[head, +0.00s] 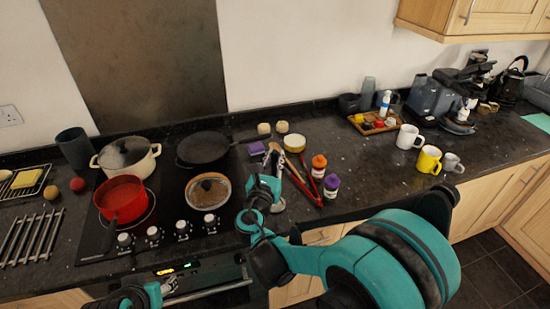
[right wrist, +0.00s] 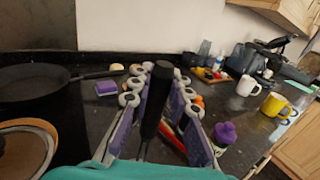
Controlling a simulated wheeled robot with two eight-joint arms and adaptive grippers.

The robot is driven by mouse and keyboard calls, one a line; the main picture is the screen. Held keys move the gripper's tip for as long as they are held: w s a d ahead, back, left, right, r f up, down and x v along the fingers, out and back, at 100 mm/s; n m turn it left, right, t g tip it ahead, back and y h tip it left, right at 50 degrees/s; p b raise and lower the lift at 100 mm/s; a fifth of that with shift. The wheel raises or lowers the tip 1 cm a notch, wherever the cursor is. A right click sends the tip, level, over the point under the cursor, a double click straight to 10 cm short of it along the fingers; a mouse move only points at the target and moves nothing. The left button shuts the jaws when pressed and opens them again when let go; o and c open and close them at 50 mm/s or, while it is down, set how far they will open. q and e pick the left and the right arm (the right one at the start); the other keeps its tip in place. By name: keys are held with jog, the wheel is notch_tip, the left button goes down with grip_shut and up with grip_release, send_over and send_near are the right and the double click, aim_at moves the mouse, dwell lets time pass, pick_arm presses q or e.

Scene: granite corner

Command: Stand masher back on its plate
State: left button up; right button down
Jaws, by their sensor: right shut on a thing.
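The masher shows in the right wrist view as a thick black handle (right wrist: 153,103), nearly upright. My right gripper (right wrist: 160,92) is shut on this handle, with a finger on each side. In the head view my right gripper (head: 271,168) is over the counter, just right of the hob. The masher's lower end is mostly hidden by the gripper, and I cannot tell if it touches the counter. A small pale metal part (head: 278,205) shows below the gripper; it may be the masher's plate. Part of my left arm shows at the bottom left; its jaw state is unclear.
A glass-lidded pan (head: 207,191) and black frying pan (head: 204,148) are left. A purple sponge (head: 256,148) and yellow-topped dish (head: 294,142) lie behind. Counter towards the mugs is clear.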

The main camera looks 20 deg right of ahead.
jog(key=shift+f, duration=0.15)
jog(key=c, duration=1.3)
grip_release()
jog(key=shift+c, duration=0.2)
jog(key=v, duration=1.2)
jog(key=s+d+f+m+g+y, duration=0.3)
jog(key=s+d+f+m+g, duration=0.45)
jog(key=m, duration=0.75)
jog(key=s+a+f+m+g+y, duration=0.1)
jog(key=s+m+y, duration=0.4)
jog(key=m, duration=1)
jog(key=s, duration=0.2)
jog(key=shift+s+a+f, duration=0.35)
jog(key=shift+f, duration=0.05)
